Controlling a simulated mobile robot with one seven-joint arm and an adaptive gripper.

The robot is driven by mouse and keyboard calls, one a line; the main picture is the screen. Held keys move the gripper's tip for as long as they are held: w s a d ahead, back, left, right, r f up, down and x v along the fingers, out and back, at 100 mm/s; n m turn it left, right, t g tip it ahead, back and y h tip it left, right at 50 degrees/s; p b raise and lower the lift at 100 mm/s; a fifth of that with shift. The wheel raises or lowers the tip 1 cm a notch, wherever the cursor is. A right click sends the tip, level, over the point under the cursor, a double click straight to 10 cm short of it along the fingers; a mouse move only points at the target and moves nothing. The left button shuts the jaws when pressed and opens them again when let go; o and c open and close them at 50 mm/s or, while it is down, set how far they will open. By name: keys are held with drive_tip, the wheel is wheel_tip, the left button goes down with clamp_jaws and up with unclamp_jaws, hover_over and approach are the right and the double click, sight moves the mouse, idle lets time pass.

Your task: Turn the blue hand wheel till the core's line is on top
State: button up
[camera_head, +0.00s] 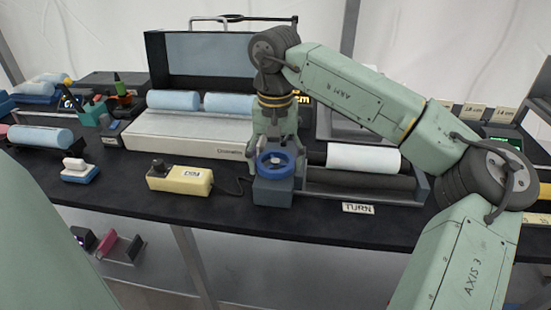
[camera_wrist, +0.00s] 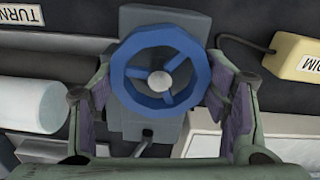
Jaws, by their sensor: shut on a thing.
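The blue hand wheel (camera_head: 276,162) sits on a grey block at the left end of the roller stand, next to the TURN label. In the wrist view the wheel (camera_wrist: 160,80) fills the middle, with three spokes and a pale hub. My gripper (camera_head: 275,146) reaches down over it. Its two fingers (camera_wrist: 166,88) lie at opposite sides of the rim, shut on the wheel. The white core (camera_head: 362,158) lies level in the stand, right of the wheel; it also shows at the left of the wrist view (camera_wrist: 35,103). I see no line on its visible side.
The TURN label (camera_head: 358,208) lies in front of the stand. A yellow box (camera_head: 180,180) with a cable lies to the left. Behind it is a pale long machine (camera_head: 185,128) with blue rolls on it. The table's front edge (camera_head: 230,216) is close to the wheel's block.

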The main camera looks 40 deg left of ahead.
sight(275, 160)
drive_tip(key=shift+n, duration=0.3)
idle(0.4)
drive_tip(key=o, duration=1.2)
drive_tip(key=shift+r, duration=0.15)
wheel_tip(275, 160, up, 12)
drive_tip(key=shift+f, duration=0.1)
